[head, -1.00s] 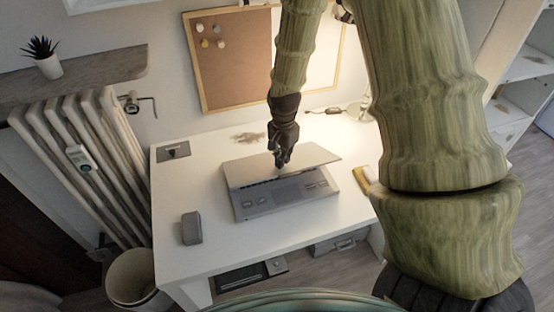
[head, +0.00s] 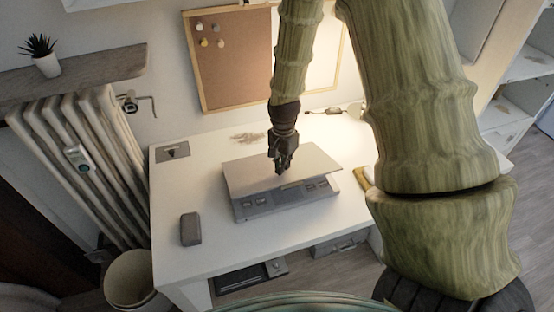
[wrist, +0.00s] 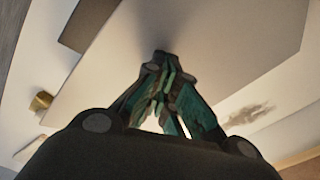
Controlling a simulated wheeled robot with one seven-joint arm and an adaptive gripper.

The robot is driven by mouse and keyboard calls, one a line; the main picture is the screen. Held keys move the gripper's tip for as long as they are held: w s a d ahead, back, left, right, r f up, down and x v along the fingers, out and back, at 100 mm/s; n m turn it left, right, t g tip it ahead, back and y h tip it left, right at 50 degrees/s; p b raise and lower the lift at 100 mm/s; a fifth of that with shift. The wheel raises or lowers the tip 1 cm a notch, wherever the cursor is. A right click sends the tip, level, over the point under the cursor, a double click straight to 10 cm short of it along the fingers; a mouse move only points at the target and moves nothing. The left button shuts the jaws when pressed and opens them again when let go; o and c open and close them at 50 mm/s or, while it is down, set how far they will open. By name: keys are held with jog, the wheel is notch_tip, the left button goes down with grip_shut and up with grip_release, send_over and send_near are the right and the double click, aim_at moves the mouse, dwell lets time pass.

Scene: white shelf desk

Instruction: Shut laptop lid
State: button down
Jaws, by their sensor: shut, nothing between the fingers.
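The grey laptop (head: 285,198) sits on the white desk. Its lid (head: 250,172) is tilted low over the base, partly open, with a strip of the keyboard deck showing at the front edge. My gripper (head: 281,171) is shut and empty. It points down at the lid, its fingertips at or very near the lid's upper face; exact contact cannot be told. In the wrist view my gripper (wrist: 165,75) shows over the broad pale lid (wrist: 130,40), which hides most of the keyboard.
A dark grey case (head: 190,229) lies on the desk's left front. A yellowish item (head: 362,178) is at the right. A lamp cord and corkboard (head: 232,60) are behind. The desk's (head: 185,185) left side is mostly clear.

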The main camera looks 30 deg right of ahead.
jog(key=shift+f+b, duration=1.3)
jog(key=shift+f, duration=1.85)
jog(key=shift+r+p, duration=3.05)
jog(key=shift+r, duration=0.55)
jog(key=shift+r, duration=0.1)
notch_tip(320, 180, up, 8)
